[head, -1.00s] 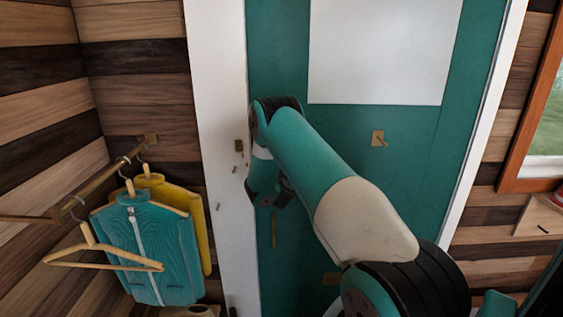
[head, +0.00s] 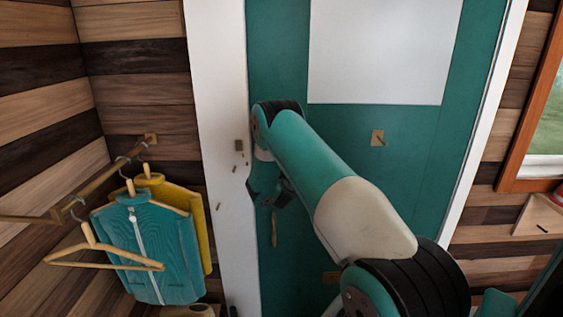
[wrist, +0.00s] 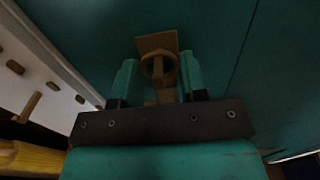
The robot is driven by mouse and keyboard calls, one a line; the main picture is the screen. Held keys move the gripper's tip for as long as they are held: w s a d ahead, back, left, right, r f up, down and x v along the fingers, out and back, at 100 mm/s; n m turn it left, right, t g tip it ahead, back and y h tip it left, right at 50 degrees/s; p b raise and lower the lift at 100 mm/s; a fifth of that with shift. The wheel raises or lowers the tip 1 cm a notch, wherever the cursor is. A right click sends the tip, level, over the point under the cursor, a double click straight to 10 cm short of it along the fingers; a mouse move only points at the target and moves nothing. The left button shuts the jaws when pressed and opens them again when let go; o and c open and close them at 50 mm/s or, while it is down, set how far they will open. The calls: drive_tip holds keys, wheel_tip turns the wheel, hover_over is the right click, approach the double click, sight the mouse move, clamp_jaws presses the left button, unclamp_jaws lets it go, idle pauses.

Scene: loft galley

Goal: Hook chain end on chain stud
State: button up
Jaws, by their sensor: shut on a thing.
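A brass stud plate with a small hook-like pin (head: 377,139) sits on the teal door, right of my forearm. My gripper (wrist: 157,85) has its two teal fingers closed in on a brass ring piece (wrist: 158,66), which I take as the chain end. A square brass plate (wrist: 157,42) shows just beyond the ring; I cannot tell whether it is joined to it. In the head view my gripper (head: 272,194) is by the door's left edge, left of and lower than the stud, with its fingertips mostly hidden. A thin upright brass piece (head: 274,229) shows below it.
A small brass plate (head: 239,145) and several loose-looking brass bits lie along the white door frame (head: 215,90). A coat rail with a teal garment (head: 150,250) and a yellow one (head: 203,232) is at the left. A white panel (head: 382,50) covers the upper door.

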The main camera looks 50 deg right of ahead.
drive_tip(key=o, duration=1)
drive_tip(key=shift+s+a+f+b, duration=0.2)
drive_tip(key=shift+s+a+b, duration=0.1)
drive_tip(key=shift+b, duration=0.15)
drive_tip(key=b+v, duration=1.6)
drive_tip(key=b, duration=0.1)
drive_tip(key=shift+s+a+r, duration=0.2)
drive_tip(key=shift+s, duration=0.05)
